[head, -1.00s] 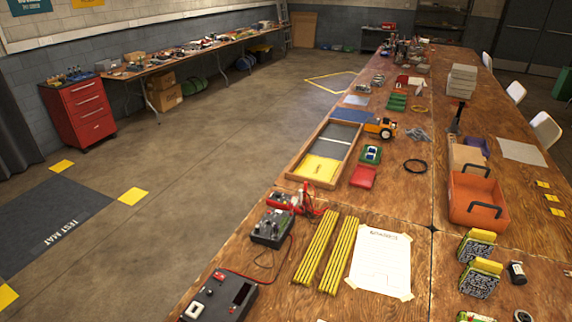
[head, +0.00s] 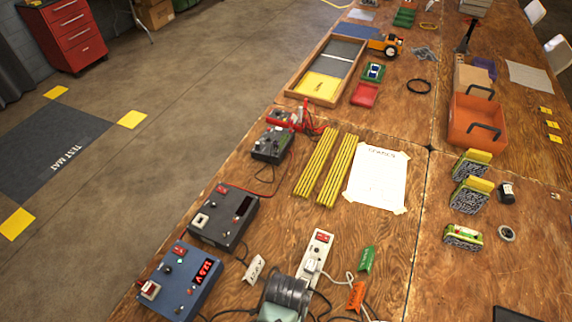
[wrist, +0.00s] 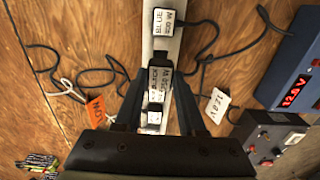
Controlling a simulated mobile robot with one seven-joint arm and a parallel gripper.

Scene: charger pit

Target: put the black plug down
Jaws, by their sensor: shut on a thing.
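The black plug (wrist: 158,84), with a white label reading BLACK, is between the fingers of my gripper (wrist: 160,78) in the wrist view. My gripper is shut on it. The plug lines up with the white power strip (wrist: 175,50); I cannot tell whether it is seated in the strip or held just above it. Another labelled plug, BLUE (wrist: 171,27), sits on the strip. In the head view the strip (head: 318,250) stands near the table's front, and my gripper hides its lower part.
A blue power box (head: 187,281) with a red display and a dark box (head: 225,218) stand left. White (head: 254,268), green (head: 367,258) and orange (head: 356,297) tags lie around the strip with loose cables. Bare wood (head: 400,245) lies to the right.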

